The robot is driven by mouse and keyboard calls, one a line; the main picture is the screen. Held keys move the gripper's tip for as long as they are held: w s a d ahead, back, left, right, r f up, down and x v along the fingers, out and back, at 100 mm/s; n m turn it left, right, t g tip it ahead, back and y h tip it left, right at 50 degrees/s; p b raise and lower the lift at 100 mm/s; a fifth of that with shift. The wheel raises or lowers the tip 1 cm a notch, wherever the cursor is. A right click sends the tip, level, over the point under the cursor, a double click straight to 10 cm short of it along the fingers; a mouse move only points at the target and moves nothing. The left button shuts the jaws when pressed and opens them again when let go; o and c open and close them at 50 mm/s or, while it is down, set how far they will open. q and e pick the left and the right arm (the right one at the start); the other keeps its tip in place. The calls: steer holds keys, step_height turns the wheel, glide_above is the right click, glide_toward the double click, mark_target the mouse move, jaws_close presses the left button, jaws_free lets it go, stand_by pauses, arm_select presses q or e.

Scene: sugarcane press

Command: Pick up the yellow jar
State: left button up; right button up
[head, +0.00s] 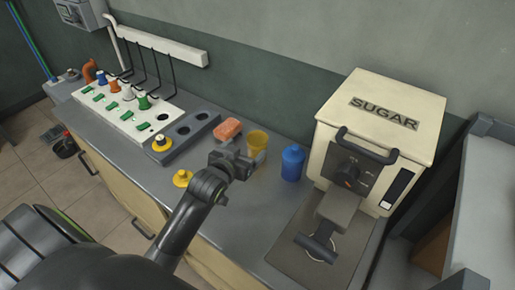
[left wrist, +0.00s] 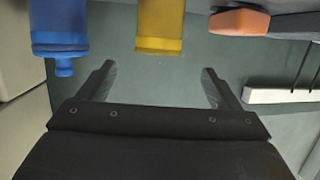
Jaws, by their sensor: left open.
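The yellow jar (head: 258,141) stands upright on the grey counter, left of a blue bottle (head: 292,163). My left gripper (head: 246,162) is just in front of the jar and partly overlaps its lower part in the head view. In the left wrist view, which looks upside down, the yellow jar (left wrist: 160,27) lies ahead, lined up with the gap between the fingers of my left gripper (left wrist: 158,76). The fingers are spread and nothing is between them. My right gripper is in neither view.
The cream SUGAR machine (head: 381,112) stands to the right of the blue bottle. A dark tray with holes (head: 190,131) and a yellow-topped piece (head: 182,178) are to the left. Bare counter lies in front of the bottle.

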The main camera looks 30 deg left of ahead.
arm_select(q)
glide_toward(261, 134)
steer(key=x, duration=0.3)
steer(key=shift+s+a, duration=0.1)
steer(key=shift+a, duration=0.05)
steer(key=shift+p+x, duration=0.3)
steer(key=shift+x, duration=2.65)
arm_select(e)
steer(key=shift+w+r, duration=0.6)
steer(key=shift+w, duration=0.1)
arm_select(q)
steer(key=c, duration=1.2)
